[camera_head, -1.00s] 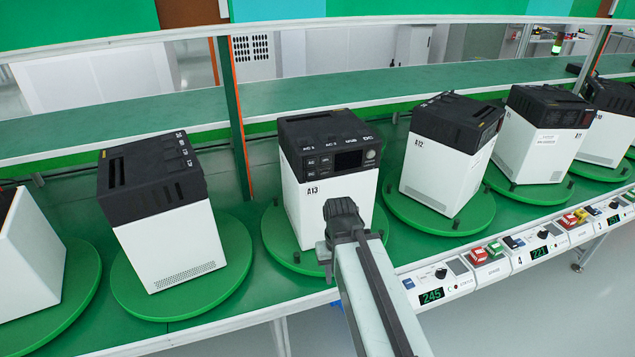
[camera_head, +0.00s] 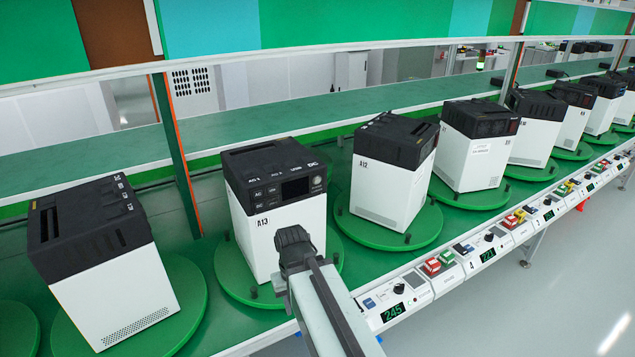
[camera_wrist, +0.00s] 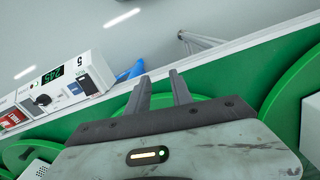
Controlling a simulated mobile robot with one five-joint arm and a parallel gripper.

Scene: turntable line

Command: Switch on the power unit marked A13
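The power unit marked A13 (camera_head: 255,243) is a white box with a black top, standing on a round green turntable (camera_head: 232,277). Its black front panel (camera_head: 285,190) faces me, with buttons at left, a dark display (camera_head: 295,188) in the middle and a round knob at right. My gripper (camera_head: 293,243) shows in front of the unit's lower white front, below the panel; I cannot tell the gap between them. In the wrist view, my gripper (camera_wrist: 160,90) has its two fingers apart with nothing between them. The A13 panel is not visible in that view.
Unit A12 (camera_head: 378,187) stands to the right and another unit (camera_head: 115,295) to the left, each on a turntable. A control strip with a display reading 245 (camera_head: 393,312) runs along the bench's front edge. The aisle floor (camera_head: 560,290) at right is clear.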

